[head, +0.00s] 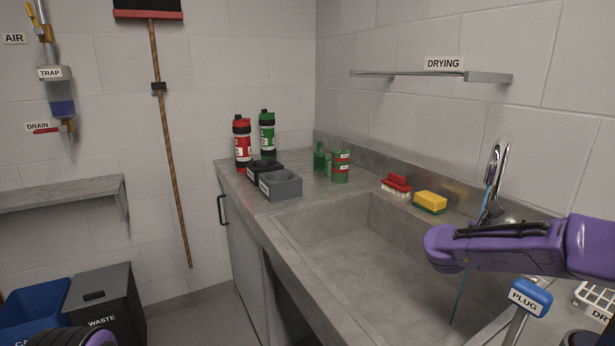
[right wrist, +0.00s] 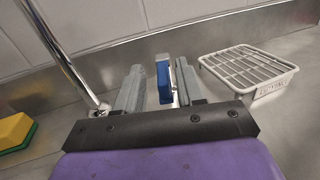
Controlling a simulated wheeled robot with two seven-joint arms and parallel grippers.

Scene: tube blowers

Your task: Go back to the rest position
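My right arm reaches in from the right over the sink in the head view, and its gripper is not visible there. In the right wrist view my right gripper (right wrist: 158,66) has its two grey fingers apart. The blue plug handle (right wrist: 165,82) appears between them, nearer the right finger, with a gap to the left finger. Only a purple part of my left arm shows at the bottom left; my left gripper is out of view.
The sink (head: 345,230) has a tap (head: 493,185) with a thin blue stream below it. A brush (head: 397,186), sponge (head: 430,202) and bottles (head: 242,143) stand around it. A white rack (right wrist: 250,72) is right of the gripper. A waste bin (head: 103,305) stands left.

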